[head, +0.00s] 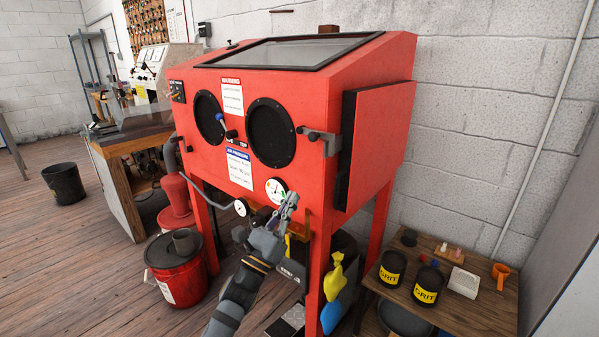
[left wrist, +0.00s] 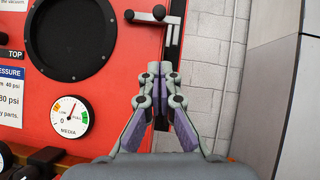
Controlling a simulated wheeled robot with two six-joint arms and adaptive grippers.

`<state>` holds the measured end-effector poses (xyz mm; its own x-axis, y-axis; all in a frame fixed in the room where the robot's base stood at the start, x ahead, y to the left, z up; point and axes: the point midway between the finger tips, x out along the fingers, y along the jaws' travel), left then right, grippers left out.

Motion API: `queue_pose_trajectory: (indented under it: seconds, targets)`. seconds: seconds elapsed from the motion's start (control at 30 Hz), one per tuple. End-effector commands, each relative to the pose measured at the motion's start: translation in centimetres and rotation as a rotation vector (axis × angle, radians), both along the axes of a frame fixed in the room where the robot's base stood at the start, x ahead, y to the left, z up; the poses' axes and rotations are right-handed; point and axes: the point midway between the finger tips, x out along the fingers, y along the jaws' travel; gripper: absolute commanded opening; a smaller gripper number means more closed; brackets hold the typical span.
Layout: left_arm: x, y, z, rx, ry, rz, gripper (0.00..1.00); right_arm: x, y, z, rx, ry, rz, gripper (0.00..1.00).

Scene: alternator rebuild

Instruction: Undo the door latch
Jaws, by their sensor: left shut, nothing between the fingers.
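The door latch (head: 318,136) is a grey bar with a knobbed end, lying roughly level at the cabinet's front right corner, just in front of the door edge. It also shows at the top of the left wrist view (left wrist: 146,17). My left gripper (head: 291,198) is shut and empty. My right gripper is not in view.
A wooden bench (head: 470,310) at the lower right holds grit tins (head: 428,285). Yellow and blue items (head: 334,280) hang by the cabinet's front right leg. A red bucket (head: 175,275) stands at the left. The grey block wall (head: 480,130) is behind the door.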

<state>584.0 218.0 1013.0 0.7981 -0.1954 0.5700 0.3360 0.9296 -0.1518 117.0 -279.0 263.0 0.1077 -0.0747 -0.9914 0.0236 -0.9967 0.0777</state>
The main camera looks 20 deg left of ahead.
Motion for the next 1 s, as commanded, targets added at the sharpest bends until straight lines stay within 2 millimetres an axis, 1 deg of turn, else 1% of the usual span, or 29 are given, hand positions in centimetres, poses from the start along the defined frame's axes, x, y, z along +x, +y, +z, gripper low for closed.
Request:
queue_pose_trajectory:
  seconds: [0.03,0.07,0.1,0.17,0.33,0.47,0.5,0.53,0.7,1.0]
  targets:
    - [0.6,-0.1,1.0,-0.003,0.0,0.001,0.0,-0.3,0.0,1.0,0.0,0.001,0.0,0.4]
    - [0.9,-0.2,1.4,-0.004,-0.001,0.0,0.0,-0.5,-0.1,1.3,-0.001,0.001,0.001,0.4]
    - [1.5,-0.4,1.9,-0.004,0.0,0.0,0.0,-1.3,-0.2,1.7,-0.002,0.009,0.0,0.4]
    - [2.6,-0.6,2.7,-0.005,0.0,0.0,0.0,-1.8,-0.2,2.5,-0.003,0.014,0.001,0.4]
    - [5.6,-1.4,4.8,-0.005,0.0,-0.002,0.0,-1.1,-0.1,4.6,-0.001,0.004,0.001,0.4]
    - [7.7,-1.9,6.1,-0.004,0.001,-0.002,0.0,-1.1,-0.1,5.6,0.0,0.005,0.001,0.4]
    - [7.7,-1.8,7.0,-0.002,0.001,-0.002,0.0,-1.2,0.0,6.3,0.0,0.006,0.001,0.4]
    - [7.8,-1.7,7.4,-0.002,0.002,-0.002,0.0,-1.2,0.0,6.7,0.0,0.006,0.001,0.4]
    - [8.2,-1.5,9.0,-0.002,0.002,-0.002,0.0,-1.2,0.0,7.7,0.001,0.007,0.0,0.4]
    - [8.3,-1.5,9.2,-0.003,0.002,-0.001,0.0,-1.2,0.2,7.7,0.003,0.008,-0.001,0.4]
